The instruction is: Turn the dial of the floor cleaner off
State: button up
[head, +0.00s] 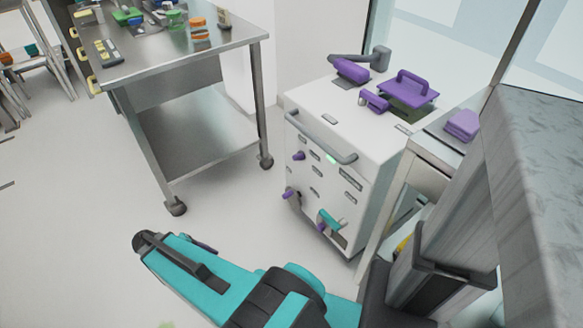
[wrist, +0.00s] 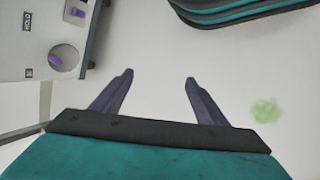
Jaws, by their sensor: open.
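The floor cleaner appears to be the white boxy machine (head: 315,185) right of centre in the head view, with a grey bar handle across its upper front. A small purple dial-like knob (head: 299,156) sits high on its front, and another purple knob (head: 289,194) sits lower left. I cannot tell which is the named dial. In the wrist view, part of a panel shows at upper left, with a purple knob (wrist: 55,63) in a round recess and a "HOLD" label. My gripper (wrist: 158,78) is open and empty, its dark fingers apart over the floor, clear of the panel.
A metal cart (head: 190,120) with small items on top stands at the back left. A teal-and-purple fitting (head: 329,220) sticks out low on the machine. A bench (head: 435,150) stands close on its right. A green patch (wrist: 265,110) marks the floor. Open floor lies left.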

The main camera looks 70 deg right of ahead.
jog(key=w+d+r+m+h+b, duration=0.1)
jog(key=w+d+m+h+b, duration=0.15)
jog(key=d+b, duration=0.6)
jog(key=m+g+h+b, duration=0.4)
jog(key=m+g+b, duration=0.2)
jog(key=m+b, duration=0.7)
send_near(294, 156)
jog(key=v, duration=0.5)
jog(key=shift+d+r+n+y+b, duration=0.25)
jog(key=shift+r+n+y+b, duration=0.1)
jog(key=shift+n+b, duration=0.1)
jog(key=shift+s+f, duration=0.1)
jog(key=b+x, duration=0.4)
jog(key=x, duration=0.8)
jog(key=shift+f+b, duration=0.1)
jog(key=shift+b, duration=0.2)
jog(key=shift+x, duration=0.8)
jog(key=shift+d, duration=0.1)
